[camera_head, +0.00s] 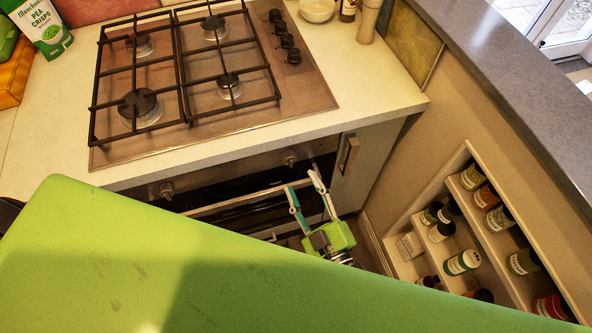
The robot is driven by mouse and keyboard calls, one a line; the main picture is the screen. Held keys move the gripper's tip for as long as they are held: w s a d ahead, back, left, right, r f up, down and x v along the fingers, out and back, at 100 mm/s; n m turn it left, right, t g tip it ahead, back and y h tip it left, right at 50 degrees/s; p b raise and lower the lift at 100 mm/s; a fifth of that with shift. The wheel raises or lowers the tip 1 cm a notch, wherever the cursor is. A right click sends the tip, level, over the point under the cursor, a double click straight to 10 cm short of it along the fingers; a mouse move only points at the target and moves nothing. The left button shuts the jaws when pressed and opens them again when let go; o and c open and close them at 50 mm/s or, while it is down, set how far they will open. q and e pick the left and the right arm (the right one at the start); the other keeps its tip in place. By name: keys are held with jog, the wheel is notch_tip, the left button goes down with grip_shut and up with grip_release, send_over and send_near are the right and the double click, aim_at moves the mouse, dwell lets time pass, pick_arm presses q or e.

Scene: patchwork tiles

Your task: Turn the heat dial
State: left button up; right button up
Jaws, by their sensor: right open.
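The oven front below the counter edge carries two round metal dials, a left dial (167,190) and a right dial (290,158). I cannot tell which is the heat dial. My right gripper (302,183) is open and empty, with its fingers spread and pointing up toward the oven front. Its fingertips are just below the right dial in the picture and appear apart from it. My left gripper is out of view. The lower part of the oven is hidden by my own green body.
The gas hob (205,85) on the counter has several black knobs (287,41) at its right side. A cabinet door with a handle (348,155) is right of the oven. A wall shelf (408,228) with jars stands at the right.

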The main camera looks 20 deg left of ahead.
jog(key=v, duration=0.5)
jog(key=shift+s+d, duration=0.15)
jog(key=shift+f, duration=0.15)
